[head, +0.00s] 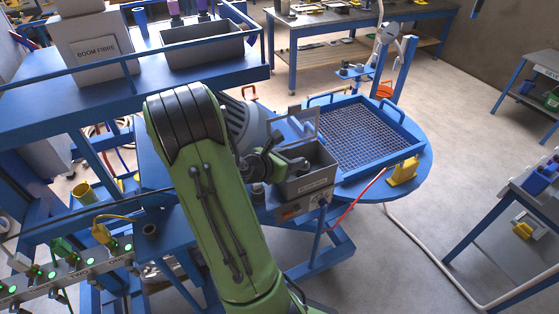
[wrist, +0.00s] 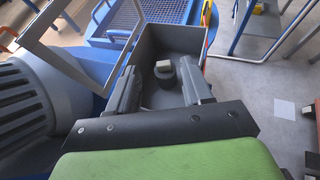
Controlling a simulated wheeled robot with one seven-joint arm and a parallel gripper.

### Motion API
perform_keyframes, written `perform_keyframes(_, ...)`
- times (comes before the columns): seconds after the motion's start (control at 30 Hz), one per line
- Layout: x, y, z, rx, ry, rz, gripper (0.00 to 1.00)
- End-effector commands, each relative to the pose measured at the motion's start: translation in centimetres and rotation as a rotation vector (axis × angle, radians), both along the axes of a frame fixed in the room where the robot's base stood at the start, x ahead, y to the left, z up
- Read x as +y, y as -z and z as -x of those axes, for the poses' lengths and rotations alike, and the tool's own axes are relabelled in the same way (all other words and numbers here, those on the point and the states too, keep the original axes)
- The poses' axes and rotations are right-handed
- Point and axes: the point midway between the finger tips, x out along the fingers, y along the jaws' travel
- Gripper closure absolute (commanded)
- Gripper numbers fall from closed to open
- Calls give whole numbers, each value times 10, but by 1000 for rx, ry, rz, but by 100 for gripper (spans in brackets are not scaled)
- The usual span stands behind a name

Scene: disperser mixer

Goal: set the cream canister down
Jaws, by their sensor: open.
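My gripper (wrist: 158,72) is open, its two dark fingers spread over a grey open box (wrist: 211,48). Between and below the fingers, inside the box, is a small dark round piece with a cream-coloured block on top (wrist: 164,66). I cannot tell whether this is the cream canister, and I see no other clear cream canister. A gap shows between the piece and each finger. In the head view my gripper (head: 293,164) is at the grey box (head: 310,186), and my green arm hides part of the scene.
A raised grey lid frame (wrist: 62,68) stands left of the box, beside a ribbed grey motor housing (wrist: 22,105). A blue tray with a mesh bottom (head: 408,141) lies behind. A yellow block (head: 403,172) sits at the round blue table's edge. A shelf holds a BOOM FIBRE box (head: 95,52).

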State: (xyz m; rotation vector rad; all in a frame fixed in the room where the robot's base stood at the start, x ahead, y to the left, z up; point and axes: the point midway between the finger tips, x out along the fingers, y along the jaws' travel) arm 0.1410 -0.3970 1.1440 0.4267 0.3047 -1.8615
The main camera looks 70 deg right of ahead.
Motion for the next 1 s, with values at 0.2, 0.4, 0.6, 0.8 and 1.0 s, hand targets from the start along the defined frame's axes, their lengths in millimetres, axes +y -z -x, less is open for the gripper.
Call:
perform_keyframes(0.2, 44, -23, -16, -1, -5, 0, 50)
perform_keyframes(0.4, 58, -29, -19, 0, 1, 0, 50)
perform_keyframes(0.6, 60, -29, -20, -25, 9, -2, 50)
perform_keyframes(0.8, 120, -37, -52, -597, 197, -128, 50)
perform_keyframes(1.0, 252, -67, -88, -1221, 550, -536, 50)
